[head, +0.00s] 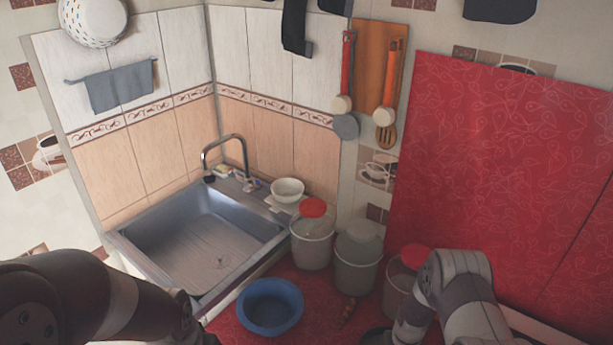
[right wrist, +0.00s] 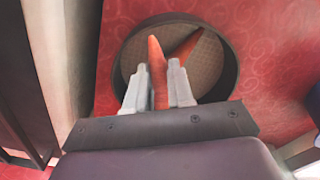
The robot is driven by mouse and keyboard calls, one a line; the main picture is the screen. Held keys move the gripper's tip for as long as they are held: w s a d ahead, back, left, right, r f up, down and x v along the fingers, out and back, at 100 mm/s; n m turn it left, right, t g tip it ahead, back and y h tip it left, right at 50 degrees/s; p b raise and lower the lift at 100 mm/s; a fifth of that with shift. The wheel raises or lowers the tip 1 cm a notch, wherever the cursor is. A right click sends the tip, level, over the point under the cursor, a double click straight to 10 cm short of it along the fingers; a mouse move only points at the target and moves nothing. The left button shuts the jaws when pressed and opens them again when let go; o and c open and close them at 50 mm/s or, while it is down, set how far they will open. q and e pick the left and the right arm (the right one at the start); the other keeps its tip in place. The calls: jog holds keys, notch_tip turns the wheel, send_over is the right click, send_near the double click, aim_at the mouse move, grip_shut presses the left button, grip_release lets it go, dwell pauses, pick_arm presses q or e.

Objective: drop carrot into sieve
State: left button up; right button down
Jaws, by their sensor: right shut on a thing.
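In the right wrist view my right gripper (right wrist: 160,82) is shut on an orange carrot (right wrist: 157,62), whose tip points away from me. The carrot is over the round sieve (right wrist: 232,75), which has a dark rim and tan mesh. A second, darker orange carrot-like piece (right wrist: 186,47) slants beside it, within the sieve's outline. The gripper hides the near part of the sieve. In the head view my right arm comes in at the lower right and its fingers are hidden. My left arm is at the lower left; its fingertips cannot be made out.
A blue bowl (head: 270,306) stands on the red oilcloth, near the metal sink (head: 205,245). Buckets with lids (head: 312,243), (head: 357,262) stand behind it. A thin brown-red stick (head: 347,313) lies on the cloth. A white bowl (head: 287,190) is by the tap.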

jog(key=shift+r, duration=0.1)
jog(key=c, duration=1.1)
grip_release()
jog(key=shift+d, duration=0.1)
jog(key=shift+o, duration=1)
jog(key=shift+d+f, duration=0.2)
jog(key=shift+d, duration=0.05)
jog(key=shift+a+r, duration=0.1)
jog(key=shift+a, duration=0.05)
jog(key=shift+r, duration=0.25)
pick_arm(q)
jog(key=shift+d+f+b, duration=0.15)
jog(key=shift+f+b, duration=0.45)
jog(key=shift+b, duration=0.05)
jog(key=shift+d+f+b, duration=0.15)
jog(key=shift+f+b, duration=0.45)
jog(key=shift+b, duration=0.05)
pick_arm(e)
notch_tip(320, 180, up, 12)
jog(key=shift+d, duration=0.25)
jog(key=shift+s, duration=0.1)
